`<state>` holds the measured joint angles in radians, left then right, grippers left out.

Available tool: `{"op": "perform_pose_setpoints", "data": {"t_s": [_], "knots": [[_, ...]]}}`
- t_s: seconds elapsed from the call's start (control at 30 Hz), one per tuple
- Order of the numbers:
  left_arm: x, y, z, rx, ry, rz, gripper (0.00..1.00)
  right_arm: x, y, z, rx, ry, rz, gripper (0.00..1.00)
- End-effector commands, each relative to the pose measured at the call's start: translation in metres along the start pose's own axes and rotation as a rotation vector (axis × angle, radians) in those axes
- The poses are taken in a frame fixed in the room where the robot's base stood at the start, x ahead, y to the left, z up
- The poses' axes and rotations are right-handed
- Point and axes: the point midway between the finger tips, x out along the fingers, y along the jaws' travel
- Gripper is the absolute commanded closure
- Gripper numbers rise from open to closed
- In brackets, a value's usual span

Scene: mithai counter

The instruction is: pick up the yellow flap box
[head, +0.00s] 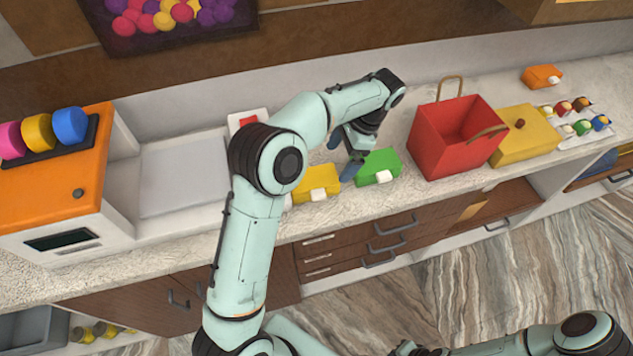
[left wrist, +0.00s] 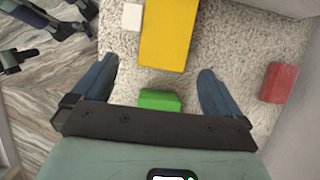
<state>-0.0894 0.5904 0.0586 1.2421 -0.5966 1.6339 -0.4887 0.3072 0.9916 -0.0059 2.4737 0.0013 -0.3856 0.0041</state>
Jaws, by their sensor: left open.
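The yellow flap box (head: 314,182) lies on the counter with a white flap (head: 318,195) on its front side. It also shows at the top of the left wrist view (left wrist: 168,35), with the white flap (left wrist: 132,16) to its left. My left gripper (head: 343,156) is open and empty, pointing down above the counter near the gap between the yellow flap box and a green box (head: 378,164). In the left wrist view its fingers (left wrist: 158,68) are spread apart, with the yellow box beyond the tips and the green box (left wrist: 160,100) between the fingers, partly hidden.
A red basket (head: 440,140), a lidded yellow box (head: 530,138) and an orange box (head: 541,76) stand to the right. A grey-topped scale-like platform (head: 180,180) and an orange unit (head: 60,180) are at left. A red block (left wrist: 278,82) lies right in the wrist view.

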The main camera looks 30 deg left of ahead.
Motion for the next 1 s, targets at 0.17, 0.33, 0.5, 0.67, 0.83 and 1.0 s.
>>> {"op": "perform_pose_setpoints", "data": {"t_s": [0.17,0.33,0.5,0.67,0.83,1.0], "knots": [[0.036,0.001,0.000,0.001,-0.004,0.004,0.00,0.014,0.009,0.012,0.006,-0.015,0.005,1.00],[0.046,0.000,0.000,0.000,-0.001,0.002,0.00,0.016,0.010,0.013,0.006,-0.017,0.006,1.00],[0.066,-0.004,-0.002,-0.001,-0.003,0.003,0.00,0.019,0.012,0.015,0.007,-0.019,0.007,1.00],[0.089,-0.005,-0.003,-0.001,-0.002,0.003,0.00,0.024,0.015,0.019,0.008,-0.023,0.008,1.00],[0.097,-0.006,-0.004,-0.001,0.001,0.001,0.00,0.025,0.016,0.019,0.009,-0.024,0.009,1.00],[0.096,-0.006,-0.004,-0.001,0.001,0.000,0.00,0.024,0.015,0.019,0.009,-0.024,0.008,1.00]]}}
